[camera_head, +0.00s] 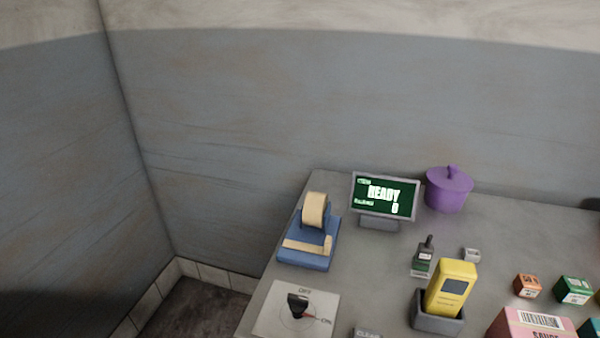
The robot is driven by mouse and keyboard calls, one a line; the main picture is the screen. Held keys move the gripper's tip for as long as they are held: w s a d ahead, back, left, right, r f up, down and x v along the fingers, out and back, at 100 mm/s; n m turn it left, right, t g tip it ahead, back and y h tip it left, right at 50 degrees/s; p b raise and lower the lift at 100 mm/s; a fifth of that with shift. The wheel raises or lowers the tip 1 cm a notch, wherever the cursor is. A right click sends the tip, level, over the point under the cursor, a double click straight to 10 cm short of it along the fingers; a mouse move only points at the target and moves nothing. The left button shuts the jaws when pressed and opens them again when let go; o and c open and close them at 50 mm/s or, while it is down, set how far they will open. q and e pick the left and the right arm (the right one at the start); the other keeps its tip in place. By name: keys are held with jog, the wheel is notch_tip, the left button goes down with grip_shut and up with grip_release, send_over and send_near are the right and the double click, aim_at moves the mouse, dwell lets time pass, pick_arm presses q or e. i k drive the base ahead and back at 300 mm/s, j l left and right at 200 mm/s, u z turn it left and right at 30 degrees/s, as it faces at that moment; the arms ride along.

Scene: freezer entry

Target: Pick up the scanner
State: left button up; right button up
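The scanner (451,286) is a yellow handheld device with a small dark screen. It stands nearly upright in a dark grey cradle (437,324) on the grey table, in the lower right of the head view. Its lower end is hidden inside the cradle. Neither of my grippers shows in this view, and nothing touches the scanner's visible part.
Left on the table (513,228) are a blue tape dispenser (306,256) and an OFF/ON knob plate (270,322). Behind are a display (384,196) reading READY and a purple lidded pot (448,190). A stamp (424,254) stands behind the scanner; boxes (538,322) crowd its right.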

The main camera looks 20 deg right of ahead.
aim_at(452, 280)
jog(key=z, duration=2.6)
